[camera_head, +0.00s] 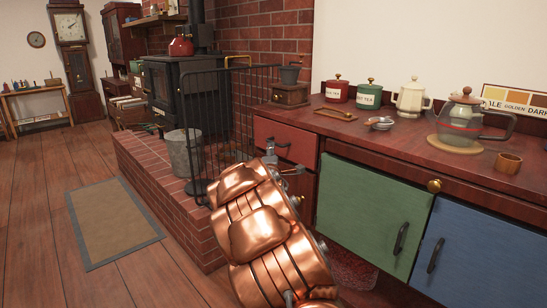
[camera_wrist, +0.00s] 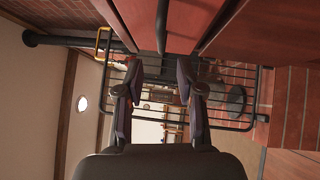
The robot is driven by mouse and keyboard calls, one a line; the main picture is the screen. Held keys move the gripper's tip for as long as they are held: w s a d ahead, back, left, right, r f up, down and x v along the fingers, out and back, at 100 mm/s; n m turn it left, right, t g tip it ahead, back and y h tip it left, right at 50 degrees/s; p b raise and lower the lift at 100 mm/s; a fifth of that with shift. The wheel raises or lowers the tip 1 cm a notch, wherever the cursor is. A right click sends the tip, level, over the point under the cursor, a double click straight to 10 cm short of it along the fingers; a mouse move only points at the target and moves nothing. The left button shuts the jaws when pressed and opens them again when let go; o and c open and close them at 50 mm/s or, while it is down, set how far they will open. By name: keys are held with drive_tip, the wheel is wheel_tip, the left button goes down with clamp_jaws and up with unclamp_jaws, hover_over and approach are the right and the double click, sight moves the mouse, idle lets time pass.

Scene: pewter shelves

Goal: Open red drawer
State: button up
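The red drawer (camera_head: 298,143) is at the left end of the wooden counter, under its top. Its front looks about flush with the cabinet in the head view. My gripper (camera_head: 281,158) is in front of it and covers its lower left part, so the handle is hard to make out there. In the wrist view the red front (camera_wrist: 190,22) fills the top middle, with a dark handle (camera_wrist: 161,27) on it. My gripper (camera_wrist: 160,85) is open there, its two fingers apart with nothing between them. The handle lies just beyond the fingertips, between them sideways; contact cannot be told.
A green door (camera_head: 372,205) and a blue door (camera_head: 485,255) are right of the drawer. A black fire guard (camera_head: 225,110) stands close on the left, on the brick hearth (camera_head: 165,195) with a metal bucket (camera_head: 184,153). Canisters and a glass teapot (camera_head: 462,115) stand on the counter.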

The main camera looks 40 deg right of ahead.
drive_tip(key=shift+b+x, duration=1.1)
drive_tip(key=shift+x, duration=2.9)
drive_tip(key=shift+s+d+f, duration=0.1)
drive_tip(key=shift+d, duration=0.1)
clamp_jaws()
